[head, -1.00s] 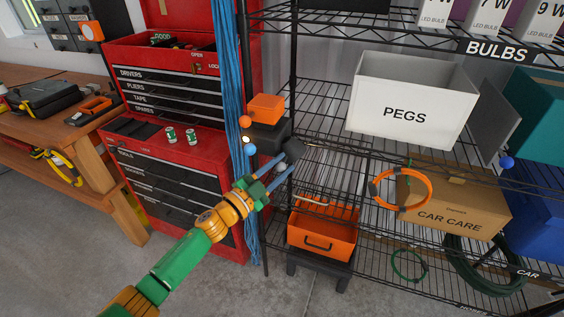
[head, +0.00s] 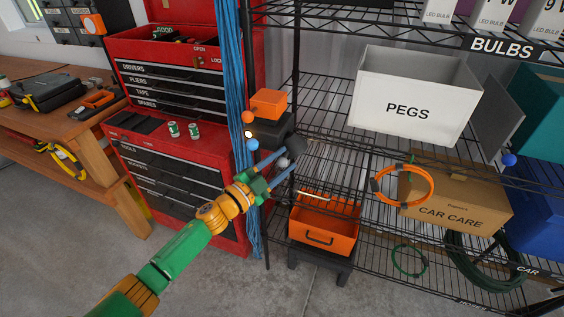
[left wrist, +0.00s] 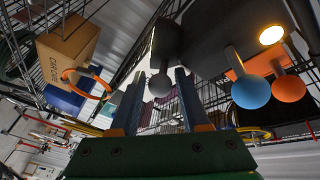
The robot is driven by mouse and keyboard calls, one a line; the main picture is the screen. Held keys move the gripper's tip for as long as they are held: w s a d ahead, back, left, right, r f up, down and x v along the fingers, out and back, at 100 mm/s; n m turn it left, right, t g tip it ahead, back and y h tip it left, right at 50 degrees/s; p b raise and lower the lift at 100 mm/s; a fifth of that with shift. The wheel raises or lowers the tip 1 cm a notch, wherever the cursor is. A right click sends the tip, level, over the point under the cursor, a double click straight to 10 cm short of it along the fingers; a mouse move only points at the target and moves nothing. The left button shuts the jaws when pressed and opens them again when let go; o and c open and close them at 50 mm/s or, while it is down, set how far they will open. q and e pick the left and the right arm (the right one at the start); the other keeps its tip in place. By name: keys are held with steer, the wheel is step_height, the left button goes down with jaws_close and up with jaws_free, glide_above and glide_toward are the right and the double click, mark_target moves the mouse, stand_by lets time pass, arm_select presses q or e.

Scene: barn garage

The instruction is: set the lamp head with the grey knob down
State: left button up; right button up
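The grey knob (head: 284,162) shows just beyond my left gripper's fingertips in the head view. In the left wrist view the grey knob (left wrist: 160,86) hangs on a short stem from a dark lamp head (left wrist: 172,42). My left gripper (head: 288,159) has its two blue fingers apart. In the left wrist view the knob appears between the fingertips (left wrist: 161,78), with gaps on both sides; contact is not visible. The dark lamp head (head: 290,147) is right beside the fingertips. My right gripper is not in view.
A blue knob (head: 252,144), an orange knob (head: 247,117) and a lit lamp (head: 248,134) are close to the left. An orange box (head: 268,103) is above them. Wire shelving, a PEGS bin (head: 408,108) and an orange open bin (head: 322,232) surround the area.

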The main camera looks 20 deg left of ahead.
arm_select(q)
steer(key=b+v, duration=0.1)
steer(key=v, duration=0.6)
stand_by(0.4)
